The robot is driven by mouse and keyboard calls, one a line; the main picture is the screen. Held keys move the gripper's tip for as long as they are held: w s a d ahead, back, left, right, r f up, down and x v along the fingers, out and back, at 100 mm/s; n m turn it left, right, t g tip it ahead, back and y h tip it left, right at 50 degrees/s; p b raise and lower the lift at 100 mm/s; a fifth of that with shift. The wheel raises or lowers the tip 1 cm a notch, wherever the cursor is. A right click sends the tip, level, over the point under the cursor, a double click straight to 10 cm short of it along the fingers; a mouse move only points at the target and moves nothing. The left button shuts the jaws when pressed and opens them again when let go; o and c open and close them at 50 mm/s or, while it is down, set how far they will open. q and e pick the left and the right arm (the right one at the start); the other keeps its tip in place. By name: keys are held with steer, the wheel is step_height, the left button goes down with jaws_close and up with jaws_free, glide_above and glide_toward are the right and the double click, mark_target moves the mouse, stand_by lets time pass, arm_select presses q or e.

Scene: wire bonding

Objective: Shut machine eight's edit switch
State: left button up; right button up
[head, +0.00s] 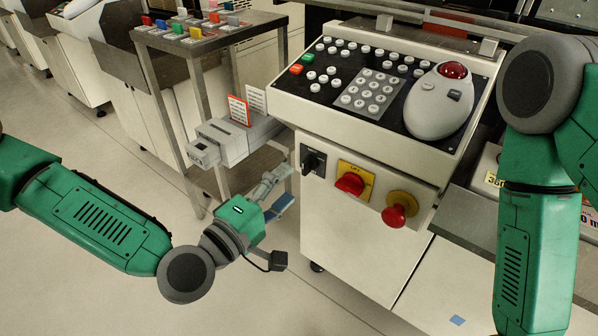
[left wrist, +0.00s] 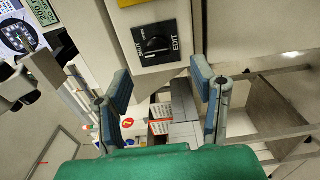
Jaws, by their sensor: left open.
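The edit switch (head: 313,160) is a black rotary knob on a black plate, on the white front of the machine console under the key panel. In the left wrist view the switch (left wrist: 157,44) shows above the space between my fingers, with the word EDIT readable on its plate. My left gripper (head: 279,194) is just left of and below the switch in the head view, apart from it. In the left wrist view the gripper (left wrist: 161,85) has its two blue-padded fingers wide apart, with nothing between the pads. My right arm shows at the right, but its gripper is out of frame.
A red switch on a yellow plate (head: 350,184) and a red mushroom button (head: 396,215) sit right of the edit switch. A grey trackball unit (head: 439,101) stands on the console. A metal table (head: 215,35) with coloured blocks stands behind, left. Open floor lies left.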

arm_select(q)
steer(key=v, duration=0.6)
steer(key=shift+a, duration=0.1)
steer(key=s+a+f+m+g+y+p, duration=0.25)
steer(key=s+f+m+g+p, duration=0.25)
steer(key=s+f+m+g, duration=0.6)
steer(key=s+a+f+g+y+p, duration=0.1)
steer(key=s+a+y, duration=0.3)
steer(key=a, duration=0.5)
steer(key=s+a+f+g+y+p, duration=0.2)
steer(key=s+a+f+y+p, duration=0.1)
steer(key=a, duration=0.6)
steer(key=shift+s+f+m+y, duration=0.3)
steer(key=shift+s+f+y, duration=0.2)
steer(key=shift+s, duration=0.7)
steer(key=shift+a, duration=0.15)
